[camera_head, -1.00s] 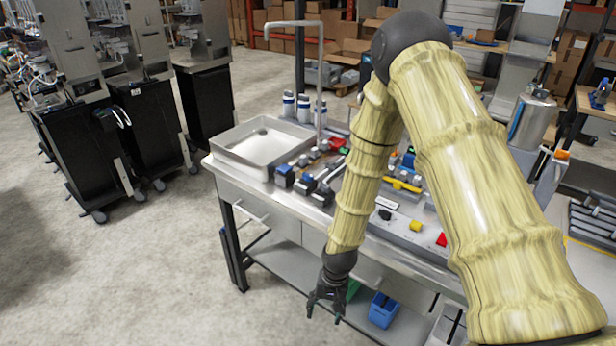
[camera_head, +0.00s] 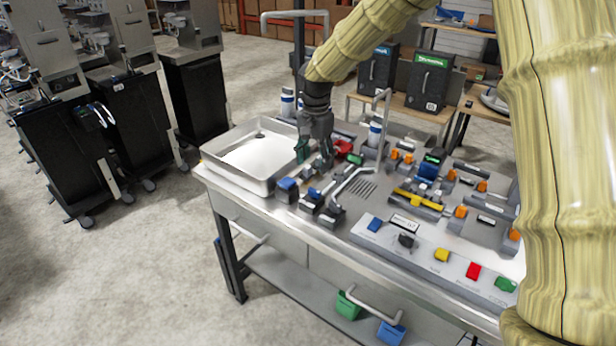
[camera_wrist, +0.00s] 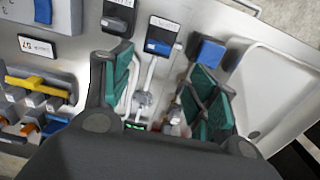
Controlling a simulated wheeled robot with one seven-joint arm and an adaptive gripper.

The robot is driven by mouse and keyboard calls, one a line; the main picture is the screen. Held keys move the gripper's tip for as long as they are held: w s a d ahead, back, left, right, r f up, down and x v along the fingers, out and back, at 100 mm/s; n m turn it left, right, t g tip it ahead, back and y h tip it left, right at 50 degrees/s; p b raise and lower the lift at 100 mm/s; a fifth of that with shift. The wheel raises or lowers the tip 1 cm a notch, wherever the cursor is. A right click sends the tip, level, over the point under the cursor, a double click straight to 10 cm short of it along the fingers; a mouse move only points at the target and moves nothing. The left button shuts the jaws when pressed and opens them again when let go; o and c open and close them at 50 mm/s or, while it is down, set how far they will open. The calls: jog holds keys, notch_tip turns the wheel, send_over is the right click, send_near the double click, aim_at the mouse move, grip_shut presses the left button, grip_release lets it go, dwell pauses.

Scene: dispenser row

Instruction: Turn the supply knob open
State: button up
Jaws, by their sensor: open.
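My gripper (camera_head: 314,158) points down over the workbench, just right of the sink basin. In the wrist view its two teal-padded fingers (camera_wrist: 160,66) stand wide apart and nothing is held. Between and beneath them are a thin metal rod and a small grey fitting (camera_wrist: 144,99), partly hidden by my gripper. No readable label marks the supply knob, so I cannot tell which part it is. Blue-topped blocks, one of them a blue block (camera_head: 288,190), stand along the front edge beside the basin. A dark knob (camera_head: 407,240) sits on the front panel.
The metal basin (camera_head: 215,155) lies left of my gripper. A yellow-handled fixture (camera_head: 418,199) and orange-tipped clamps crowd the bench to the right. The floor at left front is clear.

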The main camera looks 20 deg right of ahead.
aim_at(314, 191)
jog(key=s+f+p, duration=0.1)
jog(key=s+f, duration=0.1)
jog(key=f, duration=0.1)
jog(key=shift+s+f+p, duration=0.15)
jog(key=shift+f+p, duration=0.1)
jog(key=shift+p, duration=0.1)
jog(key=f, duration=0.1)
jog(key=w+f, duration=0.1)
jog(key=f, duration=0.1)
jog(key=w+f+p, duration=0.1)
jog(key=f, duration=0.1)
jog(key=shift+w+a, duration=0.1)
jog(key=shift+w, duration=0.1)
jog(key=shift+f, duration=0.35)
jog(key=shift+s+f, duration=0.15)
jog(key=shift+s, duration=0.5)
jog(key=shift+w+f, duration=0.35)
jog(key=shift+w, duration=0.1)
jog(key=shift+s+r, duration=0.2)
jog(key=shift+s, duration=0.05)
jog(key=c, duration=1)
